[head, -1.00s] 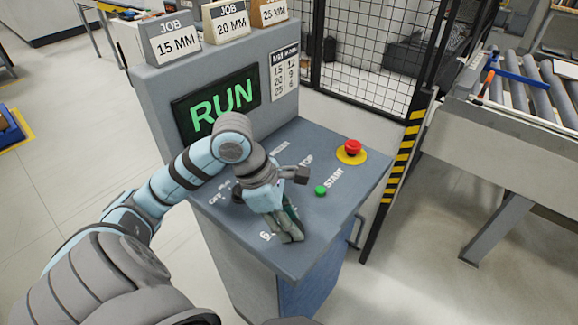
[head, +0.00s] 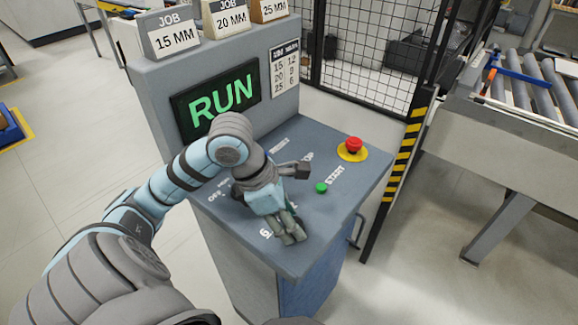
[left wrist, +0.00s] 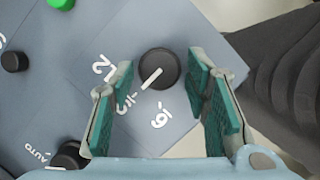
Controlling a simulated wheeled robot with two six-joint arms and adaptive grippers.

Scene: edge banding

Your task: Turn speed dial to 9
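The speed dial (left wrist: 159,69) is a round black knob with a white pointer line, seen in the left wrist view. Its pointer slants to the lower left, toward the middle label (left wrist: 123,103), which lies between the 12 (left wrist: 102,68) and the label below the dial (left wrist: 160,116). My left gripper (left wrist: 160,73) is open, its green-padded fingers on either side of the dial, with gaps showing between pads and knob. In the head view my left gripper (head: 288,236) is low over the front of the console (head: 335,205) and hides the dial. My right gripper is not in view.
The screen (head: 222,102) reads RUN. A chart (head: 285,76) and job blocks (head: 174,35) are behind. A green START button (head: 321,188) and red stop button (head: 353,146) lie right of the gripper. Another black knob (left wrist: 68,154) is near the left finger.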

